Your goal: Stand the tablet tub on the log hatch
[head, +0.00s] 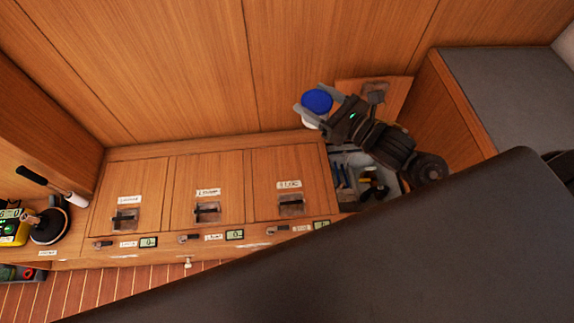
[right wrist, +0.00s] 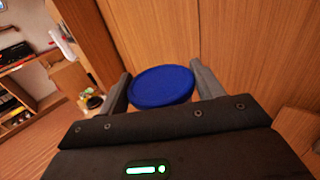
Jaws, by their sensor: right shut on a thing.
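The tablet tub (head: 317,101), white with a round blue lid, is between the fingers of my right gripper (head: 313,98), which is shut on it. It is held up near the back wall panel, by the far edge of the lockers. In the right wrist view the blue lid (right wrist: 162,86) sits between both fingers and hides the tub's body. Three closed wooden hatches lie in a row: left (head: 131,189), middle (head: 209,175) and right (head: 287,163). Their small labels are hard to read; the right one may read LOG. My left gripper is not in view.
Right of the hatches is an open locker (head: 348,160) with tools inside, its lid (head: 400,97) raised behind. A dark grey surface (head: 400,250) fills the lower right. A white-and-black handled tool (head: 55,188) and a yellow device (head: 12,232) are at left. The closed hatches are clear.

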